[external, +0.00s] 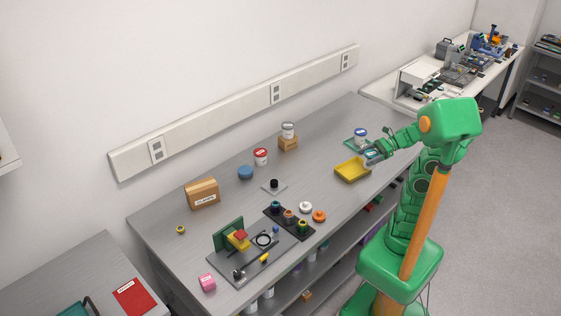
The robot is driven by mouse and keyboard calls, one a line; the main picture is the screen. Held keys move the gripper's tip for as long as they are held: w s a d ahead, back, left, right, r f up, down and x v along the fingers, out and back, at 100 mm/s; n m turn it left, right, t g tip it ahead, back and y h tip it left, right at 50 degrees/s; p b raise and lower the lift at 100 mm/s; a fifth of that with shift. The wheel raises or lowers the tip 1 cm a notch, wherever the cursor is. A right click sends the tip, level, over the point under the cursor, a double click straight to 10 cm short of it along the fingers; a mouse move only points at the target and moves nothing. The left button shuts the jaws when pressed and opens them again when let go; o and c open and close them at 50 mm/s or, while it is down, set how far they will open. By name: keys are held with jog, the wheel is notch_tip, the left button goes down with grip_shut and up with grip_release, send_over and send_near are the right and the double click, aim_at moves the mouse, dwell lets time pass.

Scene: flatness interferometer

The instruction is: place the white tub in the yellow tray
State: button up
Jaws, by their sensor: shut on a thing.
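The yellow tray (347,174) lies on the right part of the long grey bench. My gripper (371,156) is at the tray's right rear edge, low over it, and is shut on a small pale thing with a teal-blue patch, probably a white tub. The fingers hide much of it, and I cannot tell whether it touches the tray. Other white tubs are in view: a blue-labelled one (360,134) at the green tray (350,145), a red-labelled one (261,157), and one with a grey band (288,130) on a small cardboard box.
A blue round container (245,172), a cardboard box (202,193) and a dark fixture plate (289,224) with several round parts stand further left. Bare bench lies left of the tray.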

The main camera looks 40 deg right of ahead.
jog(key=shift+w+d+f, duration=0.65)
jog(key=shift+w+f, duration=0.8)
jog(key=shift+w, duration=0.35)
jog(key=shift+w+d+f, duration=0.65)
jog(key=shift+w+f, duration=0.85)
jog(key=shift+w, duration=0.25)
jog(key=shift+w+d+f, duration=0.65)
jog(key=shift+w+f, duration=0.8)
jog(key=shift+w, duration=0.35)
jog(key=shift+f, duration=1.55)
jog(key=o, duration=1)
jog(key=shift+f, duration=0.1)
